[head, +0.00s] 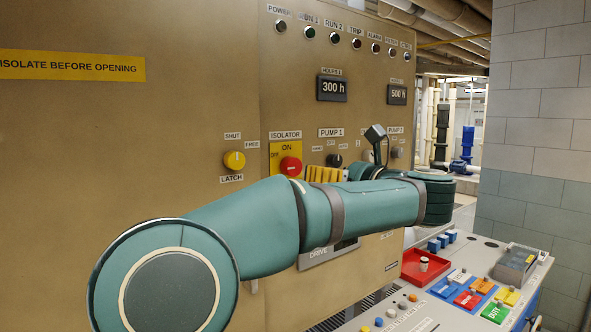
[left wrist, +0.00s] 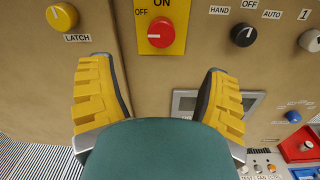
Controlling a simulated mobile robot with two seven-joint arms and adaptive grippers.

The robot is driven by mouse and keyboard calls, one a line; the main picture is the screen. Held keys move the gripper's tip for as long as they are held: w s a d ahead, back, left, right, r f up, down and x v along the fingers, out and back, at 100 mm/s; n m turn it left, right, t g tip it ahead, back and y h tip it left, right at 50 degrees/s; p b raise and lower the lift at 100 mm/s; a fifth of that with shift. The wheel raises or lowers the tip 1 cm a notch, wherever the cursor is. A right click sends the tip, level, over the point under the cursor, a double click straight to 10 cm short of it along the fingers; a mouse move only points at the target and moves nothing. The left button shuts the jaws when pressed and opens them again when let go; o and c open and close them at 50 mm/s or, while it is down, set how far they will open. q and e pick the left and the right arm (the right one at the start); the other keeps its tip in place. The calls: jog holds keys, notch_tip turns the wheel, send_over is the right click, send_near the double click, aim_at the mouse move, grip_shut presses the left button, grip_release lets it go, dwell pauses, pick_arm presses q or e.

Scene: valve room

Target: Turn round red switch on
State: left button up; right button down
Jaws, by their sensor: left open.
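The round red switch (head: 290,166) sits on a yellow plate marked ISOLATOR, with ON above and OFF at the left. In the left wrist view the red switch (left wrist: 160,33) has a white mark lying roughly level, on the side of the OFF label. My left gripper (head: 325,174) has yellow fingers and is just right of the switch in the head view. In the left wrist view my left gripper (left wrist: 158,72) is open and empty, its fingers wide apart below the switch, not touching it. My right gripper is not in view.
A yellow LATCH knob (head: 234,160) is left of the switch. A black selector knob (left wrist: 244,34) is to its right. A desk with a red tray (head: 424,268) and coloured buttons stands at the lower right. My left arm hides part of the panel.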

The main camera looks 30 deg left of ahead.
aim_at(295, 168)
pick_arm(q)
jog(key=p+x, duration=0.1)
jog(key=x, duration=1.1)
jog(key=shift+w+a+f+p, duration=0.1)
jog(key=shift+w+a+p, duration=0.15)
jog(key=shift+p, duration=0.1)
jog(key=c, duration=1.2)
